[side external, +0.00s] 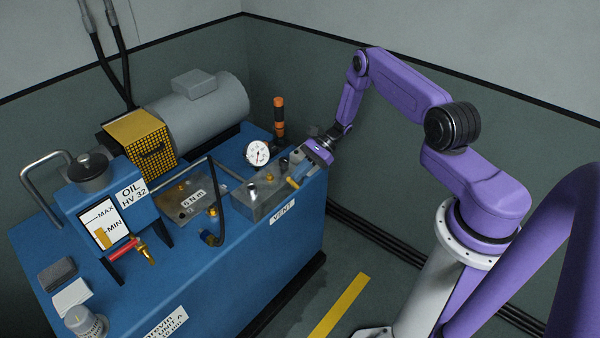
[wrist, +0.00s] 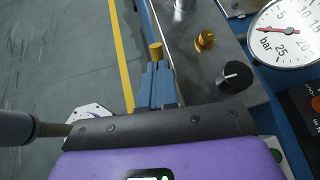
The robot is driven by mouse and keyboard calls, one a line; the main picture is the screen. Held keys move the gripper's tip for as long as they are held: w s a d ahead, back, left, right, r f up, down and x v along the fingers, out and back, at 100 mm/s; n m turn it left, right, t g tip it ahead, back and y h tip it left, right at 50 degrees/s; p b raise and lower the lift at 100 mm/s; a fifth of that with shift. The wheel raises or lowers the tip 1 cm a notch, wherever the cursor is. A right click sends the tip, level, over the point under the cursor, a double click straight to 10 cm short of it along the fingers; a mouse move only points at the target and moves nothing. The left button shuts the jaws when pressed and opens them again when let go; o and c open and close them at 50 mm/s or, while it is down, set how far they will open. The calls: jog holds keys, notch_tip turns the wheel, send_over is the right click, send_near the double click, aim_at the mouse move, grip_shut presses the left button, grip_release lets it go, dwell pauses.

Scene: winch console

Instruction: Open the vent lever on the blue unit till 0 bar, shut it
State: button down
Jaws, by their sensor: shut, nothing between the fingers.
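The blue unit (side external: 225,285) fills the left and middle of the side view, with a VENT label (side external: 283,218) on its near right edge. Above the label is a grey metal block (side external: 262,195), also in the wrist view (wrist: 205,62). A small yellow cylindrical end (wrist: 155,50), apparently the vent lever's, shows just past my fingertips; contact cannot be told. My gripper (side external: 299,175) is over the block's right end, its blue fingers (wrist: 154,82) shut and empty. The white pressure gauge (side external: 257,153) stands behind the block; its red needle points left in the wrist view (wrist: 286,34), off the exact reading.
A black knob (wrist: 234,76) and a brass knob (wrist: 204,41) sit on the block close to my fingers. An orange-and-black handle (side external: 279,117) stands behind the gauge. A black hose (side external: 213,205) and oil tank (side external: 105,215) are left. Floor beyond the unit's right edge is open.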

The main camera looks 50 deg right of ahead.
aim_at(292, 181)
jog(key=shift+a+h, duration=0.1)
jog(key=shift+h, duration=0.2)
jog(key=a+h, duration=0.2)
jog(key=h, duration=0.1)
jog(key=shift+a+f, duration=0.1)
jog(key=h, duration=0.1)
jog(key=a+h, duration=0.1)
jog(key=h, duration=0.1)
jog(key=shift+a+f+n, duration=0.25)
jog(key=shift+f+n, duration=0.1)
jog(key=shift+n, duration=0.05)
jog(key=shift+a+f+h, duration=0.4)
jog(key=shift+a+h, duration=0.1)
jog(key=shift+h, duration=0.6)
jog(key=shift+a+f, duration=0.4)
jog(key=shift+f, duration=0.2)
jog(key=shift+a+f, duration=0.1)
jog(key=shift+a, duration=0.05)
